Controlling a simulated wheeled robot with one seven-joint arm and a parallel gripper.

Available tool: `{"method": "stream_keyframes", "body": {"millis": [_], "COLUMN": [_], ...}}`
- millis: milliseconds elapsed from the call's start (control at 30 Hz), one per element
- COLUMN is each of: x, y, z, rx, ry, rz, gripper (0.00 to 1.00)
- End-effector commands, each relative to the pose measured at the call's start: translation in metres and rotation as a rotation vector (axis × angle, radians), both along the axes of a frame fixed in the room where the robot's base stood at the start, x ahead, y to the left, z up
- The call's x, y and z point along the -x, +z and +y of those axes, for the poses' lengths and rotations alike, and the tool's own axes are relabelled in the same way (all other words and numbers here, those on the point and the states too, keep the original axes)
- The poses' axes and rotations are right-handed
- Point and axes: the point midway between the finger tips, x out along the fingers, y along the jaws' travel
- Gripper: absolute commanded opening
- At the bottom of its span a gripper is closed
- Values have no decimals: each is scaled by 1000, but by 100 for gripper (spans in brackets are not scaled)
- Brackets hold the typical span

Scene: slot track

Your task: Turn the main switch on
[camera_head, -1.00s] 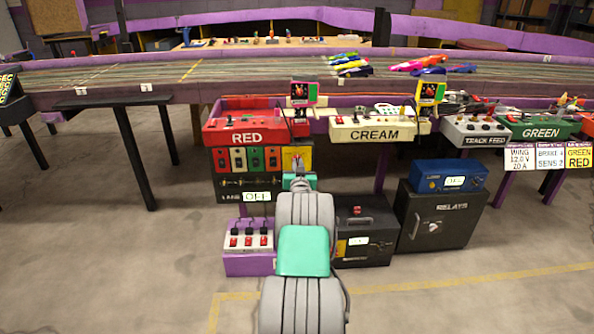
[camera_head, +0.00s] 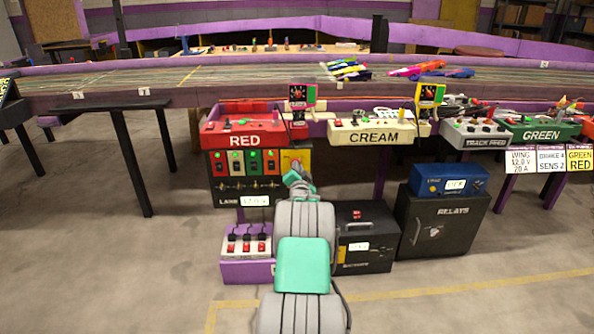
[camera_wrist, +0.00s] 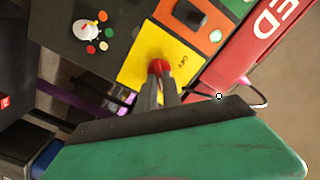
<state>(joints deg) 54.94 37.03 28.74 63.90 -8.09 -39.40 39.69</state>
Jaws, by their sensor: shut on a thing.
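The main switch is a red knob (camera_wrist: 158,67) on a yellow plate (camera_wrist: 133,70) in the wrist view. The yellow plate also shows in the head view (camera_head: 296,158), at the right end of the lane panel under the red box. My gripper (camera_wrist: 159,78) is shut on the red knob, with one finger on each side of it.
The lane panel (camera_head: 231,199) has coloured switch plates with small lights and a white display. The RED box (camera_head: 243,140) and CREAM box (camera_head: 371,133) stand above. A black battery box (camera_head: 365,233), a relays box (camera_head: 441,226) and a purple switch box (camera_head: 246,270) stand below.

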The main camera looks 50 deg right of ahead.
Motion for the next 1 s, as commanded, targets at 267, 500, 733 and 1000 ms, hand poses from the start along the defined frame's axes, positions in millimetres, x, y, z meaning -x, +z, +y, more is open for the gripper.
{"method": "stream_keyframes", "body": {"millis": [267,500,733,1000], "x": [1,1,0,0], "y": [-1,-1,-1,0], "z": [-1,-1,0,1], "rx": [-15,-14,-13,-12], "ry": [-1,-2,0,1], "rz": [-12,-13,-13,-13], "gripper": [0,0,28,31]}}
